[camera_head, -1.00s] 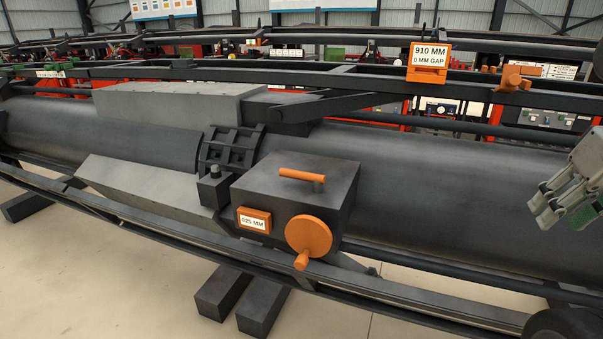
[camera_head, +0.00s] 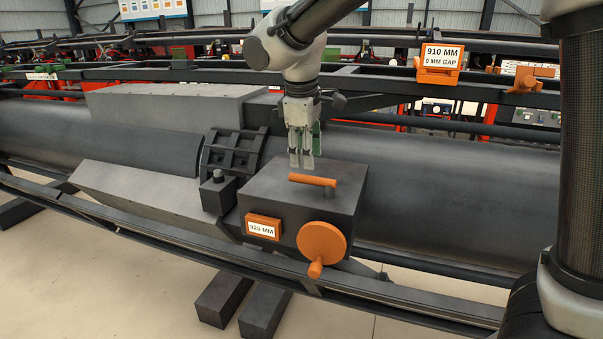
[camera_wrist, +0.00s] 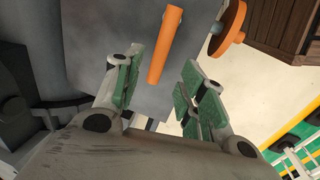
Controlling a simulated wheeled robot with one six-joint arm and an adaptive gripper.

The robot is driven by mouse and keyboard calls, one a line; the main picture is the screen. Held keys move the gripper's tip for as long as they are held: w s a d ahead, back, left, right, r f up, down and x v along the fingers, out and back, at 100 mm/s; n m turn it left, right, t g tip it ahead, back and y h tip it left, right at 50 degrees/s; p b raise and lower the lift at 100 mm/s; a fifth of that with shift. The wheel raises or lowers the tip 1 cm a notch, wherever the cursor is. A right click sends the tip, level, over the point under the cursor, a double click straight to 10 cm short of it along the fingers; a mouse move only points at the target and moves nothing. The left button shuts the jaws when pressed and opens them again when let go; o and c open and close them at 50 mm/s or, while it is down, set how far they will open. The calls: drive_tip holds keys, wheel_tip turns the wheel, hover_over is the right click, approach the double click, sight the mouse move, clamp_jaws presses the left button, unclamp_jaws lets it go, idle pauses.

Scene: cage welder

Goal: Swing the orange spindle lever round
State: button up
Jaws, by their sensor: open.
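The orange spindle lever (camera_head: 313,180) is a short bar lying on top of a dark grey box (camera_head: 283,200). It also shows in the wrist view (camera_wrist: 165,46), upper middle, with its near end just beyond and between the fingers. My gripper (camera_head: 303,164) points down just above and behind the lever in the head view. It is open and empty, its green-padded fingers (camera_wrist: 156,96) apart. No contact with the lever is visible. An orange handwheel (camera_head: 321,242) with a knob is on the box's front face.
An orange label reading 925 MM (camera_head: 262,227) is on the box front. A small dark block (camera_head: 218,190) stands left of it. A large dark pipe (camera_head: 450,190) runs behind. An orange 910 MM sign (camera_head: 438,62) hangs on the upper rail.

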sight(308, 177)
drive_tip(key=f, duration=0.4)
drive_tip(key=w+f, duration=0.1)
drive_tip(key=f, duration=0.1)
drive_tip(key=shift+d+f, duration=0.1)
drive_tip(key=shift+d, duration=0.2)
clamp_jaws()
